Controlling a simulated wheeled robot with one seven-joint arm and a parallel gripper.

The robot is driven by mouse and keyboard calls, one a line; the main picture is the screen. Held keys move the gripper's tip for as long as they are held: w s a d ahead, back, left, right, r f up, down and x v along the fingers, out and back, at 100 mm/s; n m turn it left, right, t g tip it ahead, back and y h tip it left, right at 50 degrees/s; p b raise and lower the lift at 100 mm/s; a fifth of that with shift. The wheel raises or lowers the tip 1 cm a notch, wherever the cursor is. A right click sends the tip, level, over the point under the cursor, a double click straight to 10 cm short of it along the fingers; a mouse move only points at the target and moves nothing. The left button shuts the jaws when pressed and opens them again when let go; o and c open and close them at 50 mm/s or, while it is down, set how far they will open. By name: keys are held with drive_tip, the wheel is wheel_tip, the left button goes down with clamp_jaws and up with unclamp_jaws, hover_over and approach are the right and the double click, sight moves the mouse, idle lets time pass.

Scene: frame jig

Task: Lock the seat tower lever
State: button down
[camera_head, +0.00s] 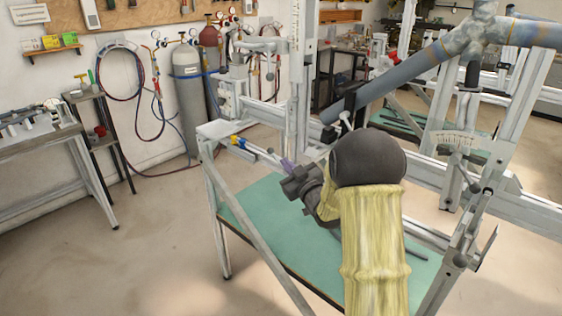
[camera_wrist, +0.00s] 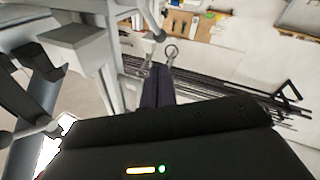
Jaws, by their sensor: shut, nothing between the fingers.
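My gripper (camera_head: 287,164) is on the left side of my dark wrist in the head view, over the jig's table. In the wrist view its dark fingers (camera_wrist: 158,86) are together with nothing between them. A pale upright post (camera_head: 298,75) of the jig stands behind it. A small grey lever (camera_head: 345,120) sits by a black clamp under the blue-grey frame tube (camera_head: 400,82). In the wrist view a grey ball-ended handle (camera_wrist: 30,131) shows at the left, apart from the fingers. I cannot tell which lever belongs to the seat tower. My arm hides part of the jig.
The jig's green shelf (camera_head: 255,215) lies below my arm. A right tower (camera_head: 455,140) with a scale carries levers. Gas cylinders (camera_head: 187,95) stand at the back wall, and a workbench (camera_head: 40,150) is at the left. The floor between is clear.

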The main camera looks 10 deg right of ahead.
sight(274, 154)
drive_tip(key=w, duration=0.2)
drive_tip(key=w+f, duration=0.1)
drive_tip(key=w, duration=0.1)
drive_tip(key=w+a+f, duration=0.1)
drive_tip(key=shift+w, duration=0.4)
drive_tip(key=shift+d, duration=0.15)
